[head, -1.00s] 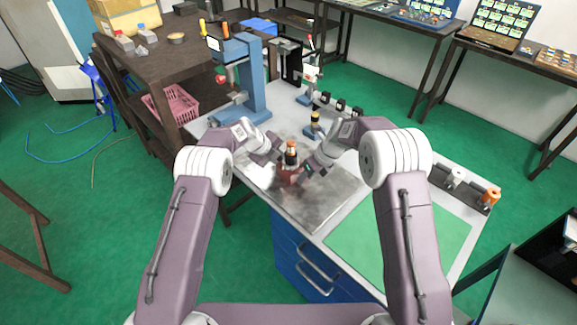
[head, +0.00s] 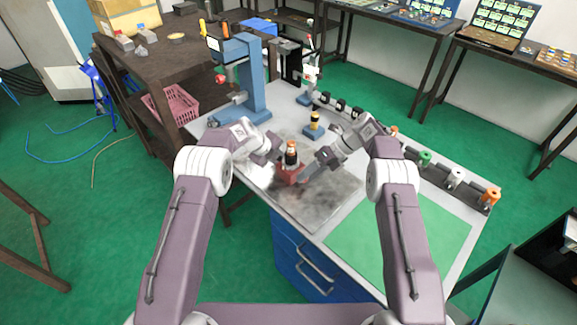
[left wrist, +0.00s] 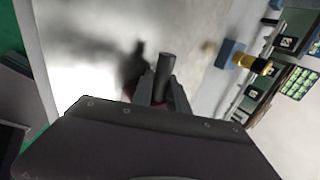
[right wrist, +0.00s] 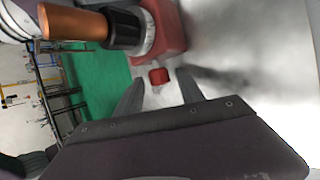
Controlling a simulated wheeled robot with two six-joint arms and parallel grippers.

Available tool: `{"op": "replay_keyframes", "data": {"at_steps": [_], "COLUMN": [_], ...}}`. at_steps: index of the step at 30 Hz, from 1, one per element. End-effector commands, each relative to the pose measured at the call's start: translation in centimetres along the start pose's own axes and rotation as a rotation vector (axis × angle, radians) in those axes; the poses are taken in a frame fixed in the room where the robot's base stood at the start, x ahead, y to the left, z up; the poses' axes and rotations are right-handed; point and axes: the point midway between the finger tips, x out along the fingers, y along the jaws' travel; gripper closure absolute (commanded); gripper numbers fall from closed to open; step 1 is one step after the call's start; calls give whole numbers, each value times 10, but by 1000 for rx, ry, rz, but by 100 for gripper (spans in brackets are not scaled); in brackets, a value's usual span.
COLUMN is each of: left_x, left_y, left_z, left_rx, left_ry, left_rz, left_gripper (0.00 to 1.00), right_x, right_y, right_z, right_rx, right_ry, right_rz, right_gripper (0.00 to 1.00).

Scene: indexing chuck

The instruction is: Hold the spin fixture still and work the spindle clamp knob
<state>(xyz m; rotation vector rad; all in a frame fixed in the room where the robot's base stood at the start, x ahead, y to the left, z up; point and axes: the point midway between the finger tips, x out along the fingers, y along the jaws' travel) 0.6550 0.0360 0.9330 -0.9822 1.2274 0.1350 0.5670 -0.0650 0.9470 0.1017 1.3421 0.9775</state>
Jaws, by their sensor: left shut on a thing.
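The spin fixture (head: 291,158) stands on the worn grey plate, with a red base, dark body and orange-brown top. It fills the top left of the right wrist view, where its copper top (right wrist: 75,23) and red block (right wrist: 170,25) show. A small red knob (right wrist: 159,76) sticks out from the block's side. My left gripper (left wrist: 160,82) is shut on a dark grey cylindrical part (left wrist: 166,66) at the fixture's left. My right gripper (right wrist: 160,88) is open; the knob appears between and just beyond its fingertips. Contact with the knob is not visible.
A blue-based stand with a black and yellow post (head: 314,122) is behind the fixture. A blue press (head: 240,75) stands at the back left. Several coloured spools (head: 457,178) line the right edge. The green mat (head: 400,240) at the front right is clear.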

Motion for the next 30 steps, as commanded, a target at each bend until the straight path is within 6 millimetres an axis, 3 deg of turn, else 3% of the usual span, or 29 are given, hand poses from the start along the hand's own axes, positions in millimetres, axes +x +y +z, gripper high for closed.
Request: {"op": "replay_keyframes", "data": {"at_steps": [16,30], "left_x": [0,0], "left_y": [0,0], "left_z": [0,0], "left_rx": [-1,-1], "left_ry": [0,-1], "left_rz": [0,-1], "left_gripper": [100,100], "right_x": [-1,4], "right_y": [4,14], "right_z": [1,-2], "right_rx": [-30,-222], "right_ry": [-3,-17], "right_rz": [-66,-526], "right_gripper": [48,48]}}
